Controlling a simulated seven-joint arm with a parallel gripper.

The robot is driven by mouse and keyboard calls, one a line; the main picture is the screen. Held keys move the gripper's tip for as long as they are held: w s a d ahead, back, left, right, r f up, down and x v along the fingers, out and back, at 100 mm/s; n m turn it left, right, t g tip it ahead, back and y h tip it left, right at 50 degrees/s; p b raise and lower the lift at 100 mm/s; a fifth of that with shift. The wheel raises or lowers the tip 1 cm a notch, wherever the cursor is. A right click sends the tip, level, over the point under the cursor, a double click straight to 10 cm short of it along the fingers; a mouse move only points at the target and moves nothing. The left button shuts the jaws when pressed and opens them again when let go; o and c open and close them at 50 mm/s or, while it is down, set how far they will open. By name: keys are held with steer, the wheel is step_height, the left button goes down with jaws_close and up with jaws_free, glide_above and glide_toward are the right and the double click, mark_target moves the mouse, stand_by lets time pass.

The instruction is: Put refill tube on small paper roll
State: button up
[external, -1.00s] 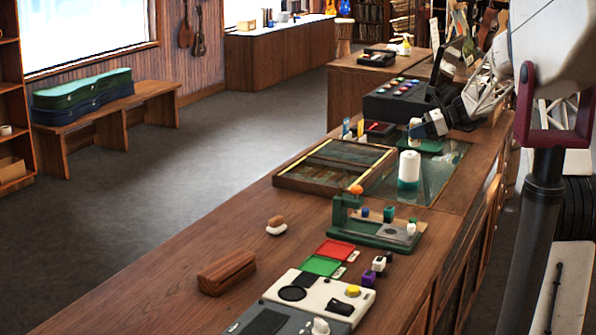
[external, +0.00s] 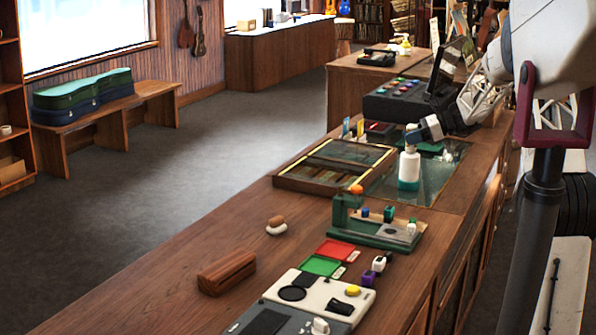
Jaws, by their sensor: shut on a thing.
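The small paper roll (external: 409,171) is a white upright cylinder with a green band at its foot, standing on the glass-topped part of the counter. My gripper (external: 413,136) is just above it, reaching in from the right. It is shut on a small pale piece, which I take to be the refill tube (external: 410,148). The tube is upright and its lower end is at the top of the roll. I cannot tell whether it touches the roll or is slightly above it. The fingers hide part of the tube.
A wooden compartment tray (external: 335,166) lies left of the roll. A green stand with an orange knob (external: 375,220) is in front. A black box with coloured buttons (external: 397,100) stands behind.

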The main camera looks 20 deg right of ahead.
steer(key=shift+f, duration=0.55)
steer(key=shift+f, duration=0.15)
steer(key=o, duration=0.9)
steer(key=shift+d+r, duration=0.15)
steer(key=shift+r, duration=0.05)
steer(key=v, duration=1.1)
steer(key=shift+s+d+r, duration=0.1)
steer(key=shift+s+d, duration=0.1)
steer(key=shift+d, duration=0.1)
